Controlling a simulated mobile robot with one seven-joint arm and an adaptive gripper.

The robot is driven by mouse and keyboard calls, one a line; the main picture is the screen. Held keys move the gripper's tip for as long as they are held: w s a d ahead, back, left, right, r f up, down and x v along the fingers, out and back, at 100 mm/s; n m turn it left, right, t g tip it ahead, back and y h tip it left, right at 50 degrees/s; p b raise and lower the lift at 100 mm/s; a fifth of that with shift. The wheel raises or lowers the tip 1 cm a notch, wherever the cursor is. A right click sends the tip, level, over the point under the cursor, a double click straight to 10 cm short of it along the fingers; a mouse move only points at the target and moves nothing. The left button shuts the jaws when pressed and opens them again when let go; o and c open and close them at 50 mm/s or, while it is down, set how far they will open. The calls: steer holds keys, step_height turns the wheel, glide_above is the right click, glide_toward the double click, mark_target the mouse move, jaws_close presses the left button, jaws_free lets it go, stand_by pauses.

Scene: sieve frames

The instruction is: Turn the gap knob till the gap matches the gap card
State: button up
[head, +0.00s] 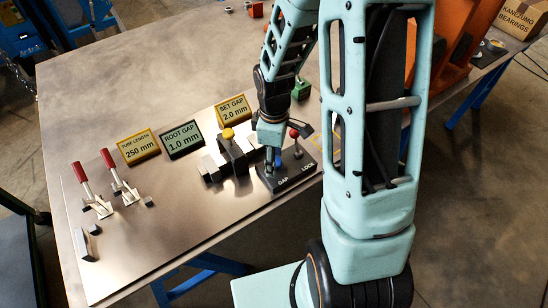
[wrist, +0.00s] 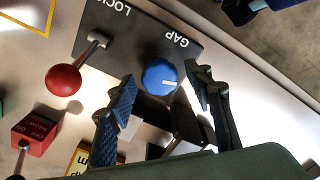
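The blue gap knob (wrist: 160,77) with a white pointer line sits on the dark GAP/LOCK panel (wrist: 135,30). The panel also shows in the head view (head: 293,178). My gripper (wrist: 160,93) is open, its two fingers apart with the knob between them in the wrist view; whether they touch it I cannot tell. In the head view my gripper (head: 271,160) is over the panel's GAP side and partly hides the knob. The SET GAP card (head: 233,110) reads 2.0 mm. The green ROOT GAP display (head: 182,139) reads 1.0 mm.
The lock lever with a red ball (wrist: 63,80) stands close beside the knob. A yellow-knobbed fixture (head: 228,134) is left of my gripper. Two red-handled clamps (head: 120,178) and a TUBE LENGTH card (head: 138,147) stand farther left. The plate's front is mostly clear.

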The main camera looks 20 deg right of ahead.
steer(key=c, duration=1)
steer(key=shift+m, duration=0.3)
steer(key=m+b, duration=0.1)
steer(key=m, duration=0.1)
steer(key=shift+m, duration=0.3)
steer(key=m+b, duration=0.1)
steer(key=m, duration=0.2)
steer(key=shift+m, duration=0.3)
steer(key=m+b, duration=0.1)
steer(key=m, duration=0.2)
steer(key=shift+m, duration=2.2)
